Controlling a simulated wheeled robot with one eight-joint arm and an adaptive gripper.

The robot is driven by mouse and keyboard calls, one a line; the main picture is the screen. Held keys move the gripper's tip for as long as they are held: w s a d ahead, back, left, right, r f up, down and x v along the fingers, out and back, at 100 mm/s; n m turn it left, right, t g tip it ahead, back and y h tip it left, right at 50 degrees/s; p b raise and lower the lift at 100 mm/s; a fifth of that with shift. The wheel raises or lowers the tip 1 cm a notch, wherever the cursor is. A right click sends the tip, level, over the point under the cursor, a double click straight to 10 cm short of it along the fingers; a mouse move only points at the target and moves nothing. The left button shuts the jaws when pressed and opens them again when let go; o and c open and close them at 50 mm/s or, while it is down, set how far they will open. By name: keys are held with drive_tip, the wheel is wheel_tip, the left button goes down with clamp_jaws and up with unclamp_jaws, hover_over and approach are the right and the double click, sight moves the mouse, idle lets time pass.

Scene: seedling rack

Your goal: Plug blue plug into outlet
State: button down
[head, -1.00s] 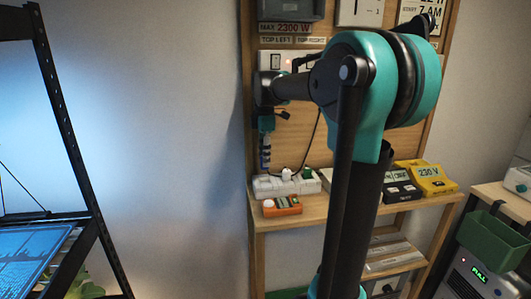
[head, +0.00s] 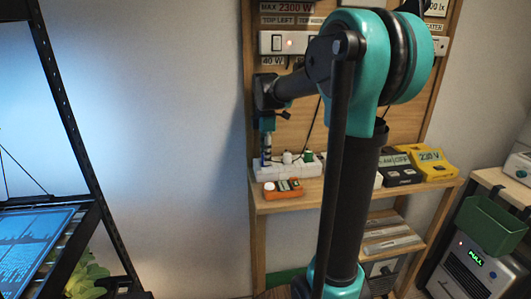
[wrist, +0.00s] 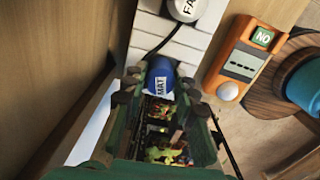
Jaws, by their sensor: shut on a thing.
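My gripper (wrist: 160,85) is shut on the blue plug (wrist: 160,78), which carries a white "MAT" label. In the wrist view the plug sits between the fingertips, in front of the white outlet strip (wrist: 178,42). In the head view my gripper (head: 266,152) points down at the left end of the outlet strip (head: 310,169) on the wooden shelf. The plug's prongs are hidden, and I cannot tell whether they touch or enter a socket. A white plug (wrist: 186,7) with a partly cut-off label sits in the strip farther along, its dark cord running beside my gripper.
A yellow meter (head: 432,163) stands farther right on the shelf. A black rack (head: 68,110) stands at the left, with bare wall between.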

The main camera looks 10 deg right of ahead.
drive_tip(key=c, duration=1.1)
unclamp_jaws()
